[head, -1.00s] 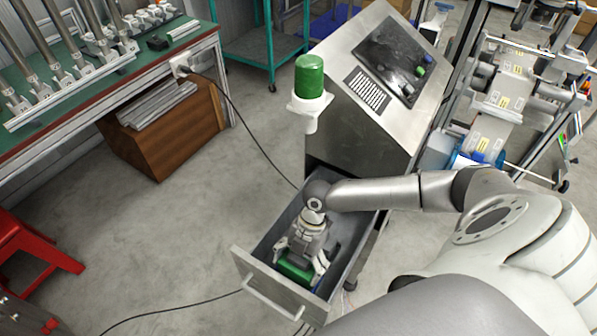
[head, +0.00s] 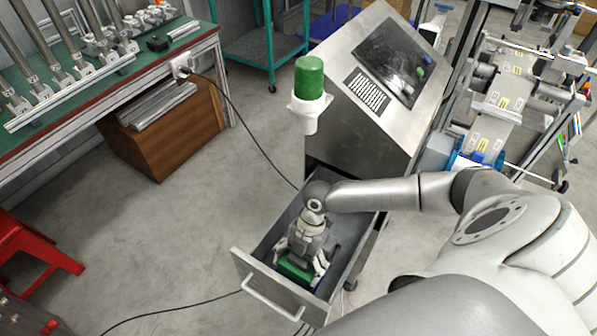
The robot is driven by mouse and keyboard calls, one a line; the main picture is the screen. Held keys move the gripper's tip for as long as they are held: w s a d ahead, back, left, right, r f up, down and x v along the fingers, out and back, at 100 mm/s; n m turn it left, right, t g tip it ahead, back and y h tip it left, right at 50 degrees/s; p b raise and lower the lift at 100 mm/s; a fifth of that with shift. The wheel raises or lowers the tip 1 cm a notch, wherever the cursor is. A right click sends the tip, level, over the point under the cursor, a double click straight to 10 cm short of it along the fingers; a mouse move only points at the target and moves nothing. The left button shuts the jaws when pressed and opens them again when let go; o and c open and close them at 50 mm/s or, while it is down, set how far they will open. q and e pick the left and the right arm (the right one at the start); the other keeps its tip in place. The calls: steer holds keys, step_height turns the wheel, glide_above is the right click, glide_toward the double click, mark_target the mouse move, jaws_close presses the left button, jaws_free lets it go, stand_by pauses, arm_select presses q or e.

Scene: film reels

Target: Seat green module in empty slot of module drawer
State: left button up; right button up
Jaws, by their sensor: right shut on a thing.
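The module drawer (head: 241,262) is pulled open below the metal console, its handle towards the lower left. My right gripper (head: 298,272) points down inside the drawer, near its front. It is shut on the green module (head: 295,268), which sits low between the fingers. A small blue part shows beside it at the drawer's front right. My gripper and wrist hide most of the drawer's inside, so I cannot tell whether the module is in a slot. My left gripper is not in view.
The console (head: 350,135) with a dark panel stands behind the drawer, with a green beacon lamp (head: 310,77) on its left side. A workbench (head: 90,85) is at the upper left, a red stool (head: 35,245) at the left. A black cable crosses the open floor.

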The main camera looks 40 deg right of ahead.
steer(key=shift+f+b, duration=0.4)
steer(key=shift+f, duration=0.1)
steer(key=o, duration=1)
steer(key=shift+c, duration=0.2)
steer(key=p+v, duration=0.7)
steer(key=v, duration=0.4)
steer(key=shift+d, duration=0.15)
